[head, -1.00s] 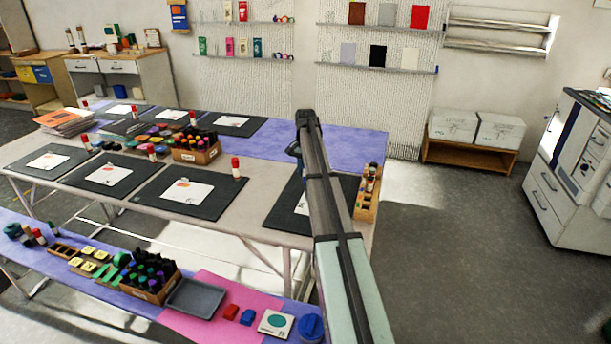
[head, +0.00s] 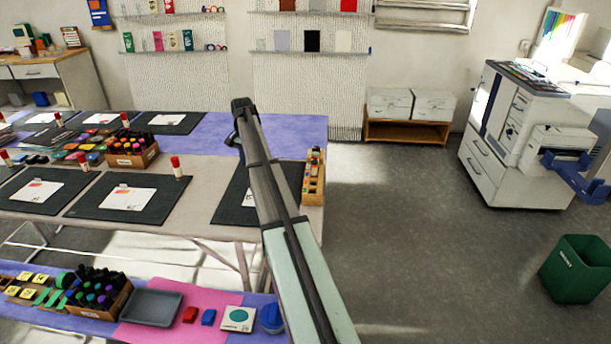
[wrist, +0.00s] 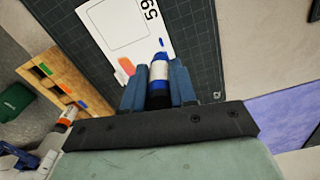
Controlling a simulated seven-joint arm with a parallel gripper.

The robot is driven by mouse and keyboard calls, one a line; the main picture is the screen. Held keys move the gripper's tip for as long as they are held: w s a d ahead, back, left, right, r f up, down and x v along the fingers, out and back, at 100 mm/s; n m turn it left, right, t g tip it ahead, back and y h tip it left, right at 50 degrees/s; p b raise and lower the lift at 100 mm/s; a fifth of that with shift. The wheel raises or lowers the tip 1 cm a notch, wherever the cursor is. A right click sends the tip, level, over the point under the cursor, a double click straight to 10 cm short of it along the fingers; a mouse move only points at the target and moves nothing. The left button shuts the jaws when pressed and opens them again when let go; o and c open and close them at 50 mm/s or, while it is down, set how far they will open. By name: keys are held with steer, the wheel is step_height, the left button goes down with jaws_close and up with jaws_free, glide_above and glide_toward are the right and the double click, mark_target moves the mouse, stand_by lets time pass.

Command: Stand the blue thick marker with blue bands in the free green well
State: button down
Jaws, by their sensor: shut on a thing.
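My gripper (wrist: 159,92) is shut on the blue marker (wrist: 160,72), which has a blue cap end and a pale band on its body. I hold it over a dark mat in the wrist view, and its lower part is hidden by the fingers and palm. The wooden rack (wrist: 52,74) with wells lies to the left of my gripper in that view, apart from the marker. In the head view the rack (head: 307,196) stands at the table's right end, right of my arm. Its wells are too small to tell which is green and free.
A dark mat (wrist: 205,72) with a white card (wrist: 128,32) lies under my gripper. A red-capped marker (wrist: 68,115) shows by the rack. A wooden box of markers (head: 133,158) stands further left on the table. Open floor lies right of the table.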

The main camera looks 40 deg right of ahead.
steer(key=s+d+r+m, duration=0.1)
steer(key=s+d+r, duration=0.2)
steer(key=s+d, duration=0.5)
steer(key=s+d+r+m, duration=0.2)
steer(key=s+d, duration=0.6)
steer(key=s+a+f+n, duration=0.2)
steer(key=s+f+n, duration=0.1)
steer(key=s+f, duration=0.1)
steer(key=shift+s+a+f, duration=0.15)
steer(key=shift+f, duration=0.35)
steer(key=shift+f, duration=2.9)
stand_by(1.9)
steer(key=c, duration=0.8)
jaws_free()
